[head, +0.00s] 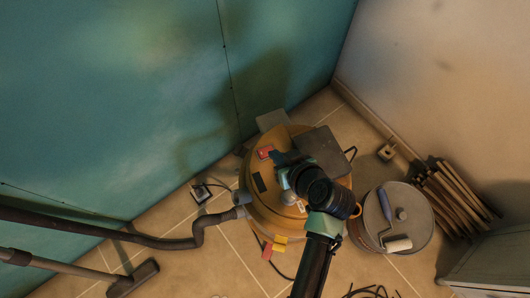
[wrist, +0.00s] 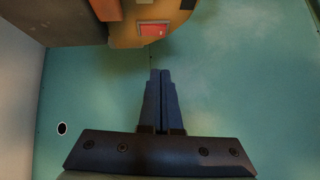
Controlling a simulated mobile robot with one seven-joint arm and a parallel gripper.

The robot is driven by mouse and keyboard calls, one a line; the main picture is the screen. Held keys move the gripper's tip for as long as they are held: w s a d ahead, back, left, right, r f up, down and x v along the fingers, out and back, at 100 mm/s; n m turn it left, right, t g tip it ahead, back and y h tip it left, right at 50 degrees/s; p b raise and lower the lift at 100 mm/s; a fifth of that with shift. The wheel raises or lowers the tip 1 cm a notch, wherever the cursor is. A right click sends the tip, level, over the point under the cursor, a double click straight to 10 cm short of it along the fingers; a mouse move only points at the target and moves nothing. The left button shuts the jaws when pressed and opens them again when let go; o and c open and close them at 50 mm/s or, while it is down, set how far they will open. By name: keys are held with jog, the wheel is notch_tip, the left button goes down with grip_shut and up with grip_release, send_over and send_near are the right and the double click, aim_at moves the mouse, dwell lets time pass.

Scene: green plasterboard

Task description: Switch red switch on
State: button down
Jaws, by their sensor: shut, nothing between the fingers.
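The red switch (head: 265,152) is a small red rocker on the top of an orange-yellow vacuum cleaner (head: 262,215). In the wrist view the red switch (wrist: 153,30) shows near the top edge, just beyond my fingertips. My gripper (head: 277,156) is right beside the switch in the head view, at the end of my arm, which reaches over the vacuum. In the wrist view my gripper (wrist: 160,72) has its two dark fingers together, with nothing between them. A gap shows between the fingertips and the switch in that view. I cannot tell the switch's position.
A grey hose (head: 150,240) runs left from the vacuum, with a floor nozzle (head: 133,278) below it. A teal wall (head: 120,90) rises behind.

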jog(key=b, duration=0.1)
send_over(264, 149)
jog(key=s, duration=0.3)
jog(key=f, duration=0.5)
jog(key=shift+w+d, duration=0.15)
jog(key=shift+d, duration=0.1)
notch_tip(264, 149, down, 3)
jog(key=shift+a+r, duration=0.1)
jog(key=shift+r, duration=0.1)
jog(key=shift+s+f, duration=0.2)
jog(key=shift+f, duration=0.35)
jog(key=shift+b, duration=0.35)
jog(key=shift+a+f+b, duration=0.1)
jog(key=shift+f+b, duration=0.2)
jog(key=shift+f, duration=0.05)
jog(key=shift+r, duration=0.1)
jog(key=shift+w+d+r, duration=0.2)
jog(key=shift+w+d, duration=0.05)
jog(key=shift+d, duration=0.45)
